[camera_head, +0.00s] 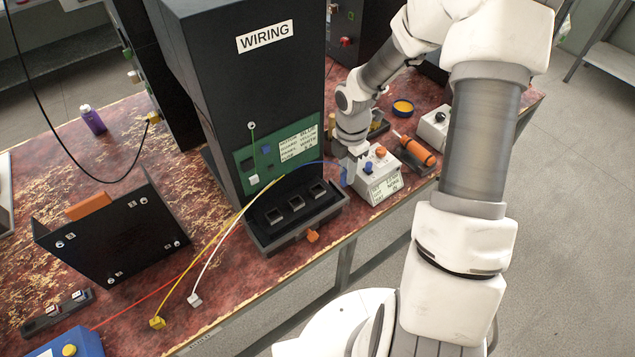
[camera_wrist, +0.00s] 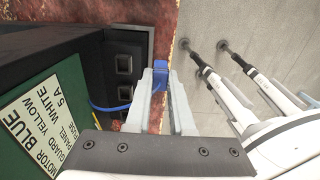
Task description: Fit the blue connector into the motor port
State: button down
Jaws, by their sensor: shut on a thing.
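My gripper (camera_head: 352,160) is shut on the blue connector (camera_wrist: 161,67), which shows between its fingertips (camera_wrist: 164,80) in the wrist view. In the head view the blue connector (camera_head: 345,174) hangs low at the fingers, right of the port block and apart from it. Its blue cable (camera_wrist: 107,107) runs left to the green panel. The black port block (camera_head: 332,207) has three square sockets in a row: left (camera_head: 273,215), middle (camera_head: 296,203) and right (camera_head: 318,191). They look empty. I cannot read which socket is the motor port.
A green panel card (camera_head: 300,147) reads motor blue, guard yellow, panel white. A white button box (camera_head: 378,180) stands close right of my gripper. An orange latch (camera_head: 312,236) fronts the block.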

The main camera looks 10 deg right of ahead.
jog(key=w+a+f, duration=0.2)
jog(key=a, duration=0.1)
jog(key=w+a+f, duration=0.3)
jog(key=shift+w, duration=0.25)
jog(key=shift+f+p, duration=0.45)
jog(key=shift+f, duration=1.55)
jog(key=shift+f, duration=0.1)
jog(key=c, duration=0.8)
grip_release()
